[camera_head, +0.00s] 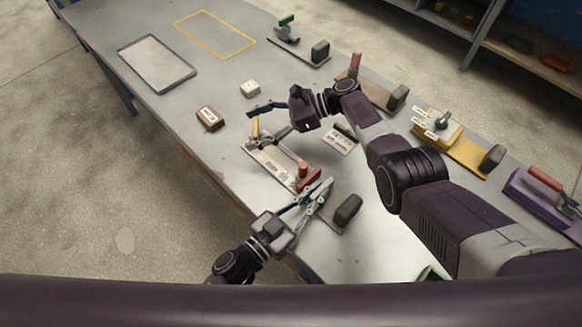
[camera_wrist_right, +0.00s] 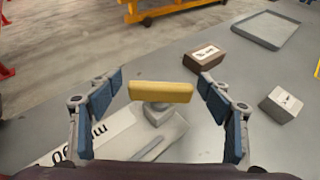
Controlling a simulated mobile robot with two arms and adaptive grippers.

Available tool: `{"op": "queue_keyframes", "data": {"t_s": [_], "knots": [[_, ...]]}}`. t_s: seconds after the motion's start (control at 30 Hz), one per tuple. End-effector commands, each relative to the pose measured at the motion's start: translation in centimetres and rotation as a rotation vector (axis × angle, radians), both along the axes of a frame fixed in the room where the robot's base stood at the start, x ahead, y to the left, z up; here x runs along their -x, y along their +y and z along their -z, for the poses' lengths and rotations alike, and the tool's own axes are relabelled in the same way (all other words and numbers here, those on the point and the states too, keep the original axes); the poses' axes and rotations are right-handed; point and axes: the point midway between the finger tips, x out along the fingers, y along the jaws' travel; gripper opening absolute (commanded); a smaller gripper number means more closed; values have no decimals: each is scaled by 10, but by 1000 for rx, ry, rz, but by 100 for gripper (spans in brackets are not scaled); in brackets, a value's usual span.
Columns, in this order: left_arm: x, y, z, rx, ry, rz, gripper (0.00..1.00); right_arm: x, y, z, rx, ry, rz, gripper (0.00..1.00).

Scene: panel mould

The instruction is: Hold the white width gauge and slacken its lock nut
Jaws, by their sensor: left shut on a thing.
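The white width gauge (camera_head: 268,160) lies flat on the grey bench, with dark print on its face. Its yellow lock nut (camera_head: 255,128) stands up near its far end. In the right wrist view the lock nut (camera_wrist_right: 160,92) is a yellow bar on a grey post. My right gripper (camera_head: 259,122) is open, its fingers on either side of the yellow bar with small gaps. My left gripper (camera_head: 316,193) is shut at the gauge's near end, by the red parts (camera_head: 303,171); its fingers partly hide what they grip.
A dark block (camera_head: 347,210) stands close to my left gripper. Other fixtures, including a yellow one (camera_head: 440,135), line the right side.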

Motion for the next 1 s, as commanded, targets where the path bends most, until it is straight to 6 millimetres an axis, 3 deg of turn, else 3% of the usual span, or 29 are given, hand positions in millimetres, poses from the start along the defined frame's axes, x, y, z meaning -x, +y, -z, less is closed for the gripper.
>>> {"op": "queue_keyframes", "data": {"t_s": [0.37, 0.53, 0.8, 1.0], "knots": [[-1, 1, 0, -1, 0, -3, 0, -2, -8, -5, -3, -5, 1, 72], [-1, 2, 0, -1, 0, -4, 0, -4, -31, -14, -1, -6, 3, 72], [-1, 2, 0, -1, 0, -4, 0, -7, -85, -36, 0, -4, 4, 72], [-1, 2, 0, -2, 1, -4, 0, -8, -107, -45, -1, 0, 1, 72]]}}
